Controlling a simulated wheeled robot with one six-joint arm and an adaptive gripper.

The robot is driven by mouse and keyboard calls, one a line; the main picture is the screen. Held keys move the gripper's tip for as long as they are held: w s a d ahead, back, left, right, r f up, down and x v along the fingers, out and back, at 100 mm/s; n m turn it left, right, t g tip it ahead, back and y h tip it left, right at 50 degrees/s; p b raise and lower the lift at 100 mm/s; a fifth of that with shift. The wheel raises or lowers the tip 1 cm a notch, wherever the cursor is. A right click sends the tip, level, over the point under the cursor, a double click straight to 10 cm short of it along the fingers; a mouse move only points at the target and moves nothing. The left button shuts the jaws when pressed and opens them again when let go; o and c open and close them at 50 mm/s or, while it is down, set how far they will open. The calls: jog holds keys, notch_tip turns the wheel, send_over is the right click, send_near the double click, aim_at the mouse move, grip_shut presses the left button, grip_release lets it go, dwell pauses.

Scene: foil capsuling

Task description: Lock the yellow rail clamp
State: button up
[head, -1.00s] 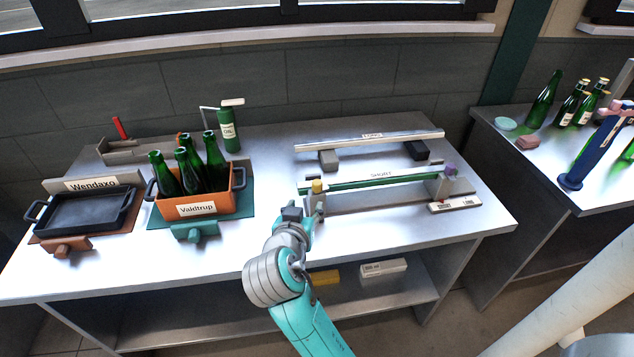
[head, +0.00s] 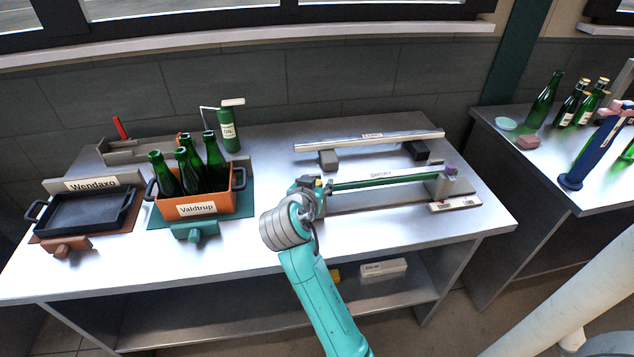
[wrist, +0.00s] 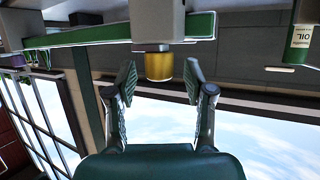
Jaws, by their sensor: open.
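The yellow rail clamp (wrist: 159,66) is a short yellow cylinder under a grey block at one end of the green rail (wrist: 110,34) in the wrist view, which looks inverted. My gripper (wrist: 161,76) is open, with one finger on each side of the clamp and a visible gap to each. In the head view my gripper (head: 310,186) is at the left end of the green rail (head: 385,181) and mostly hides the clamp there. A purple knob (head: 451,169) sits on the block at the rail's right end.
To the left are an orange crate (head: 197,206) of green bottles, a black tray (head: 85,212) and a green oil bottle (head: 228,130).

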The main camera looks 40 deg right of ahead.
jog(key=shift+w+d+f, duration=0.2)
jog(key=shift+w+d, duration=0.05)
jog(key=shift+d, duration=0.1)
grip_shut()
